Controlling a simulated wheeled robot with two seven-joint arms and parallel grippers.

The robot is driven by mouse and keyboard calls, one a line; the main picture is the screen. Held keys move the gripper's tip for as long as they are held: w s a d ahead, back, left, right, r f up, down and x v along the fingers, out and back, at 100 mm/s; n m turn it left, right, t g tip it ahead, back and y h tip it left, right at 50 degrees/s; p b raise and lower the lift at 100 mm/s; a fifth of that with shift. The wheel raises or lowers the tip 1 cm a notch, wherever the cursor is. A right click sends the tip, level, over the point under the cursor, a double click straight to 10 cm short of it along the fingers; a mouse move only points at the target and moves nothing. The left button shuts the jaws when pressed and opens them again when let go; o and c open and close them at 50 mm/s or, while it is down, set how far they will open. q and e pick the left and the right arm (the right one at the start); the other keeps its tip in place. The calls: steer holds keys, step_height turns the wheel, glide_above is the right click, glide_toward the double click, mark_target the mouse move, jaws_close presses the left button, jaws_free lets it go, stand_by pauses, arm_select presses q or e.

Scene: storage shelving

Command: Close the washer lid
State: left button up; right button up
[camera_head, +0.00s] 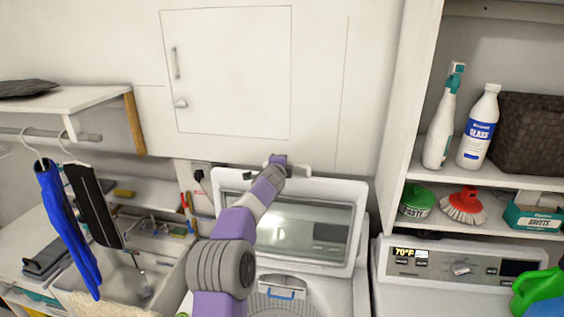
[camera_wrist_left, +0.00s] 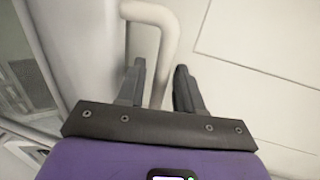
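The washer lid (camera_head: 312,228) stands open and upright behind the washer's drum opening, a white frame around a glass pane. My left arm reaches across it, with its gripper (camera_head: 277,160) at the lid's top edge, close to the wall. In the left wrist view my left gripper (camera_wrist_left: 162,80) is open. The lid's glass side (camera_wrist_left: 22,75) shows at the left there. The washer drum (camera_head: 285,302) is partly hidden by my arm. My right gripper is not in view.
A second machine with a control panel (camera_head: 460,267) stands right of the washer, under shelves with bottles (camera_head: 478,130) and a basket (camera_head: 530,135). A sink (camera_head: 140,275) and hanging clothes (camera_head: 68,225) are at the left. A wall cabinet (camera_head: 230,70) is above the lid.

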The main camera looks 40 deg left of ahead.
arm_select(q)
steer(key=shift+c, duration=0.3)
jaws_close()
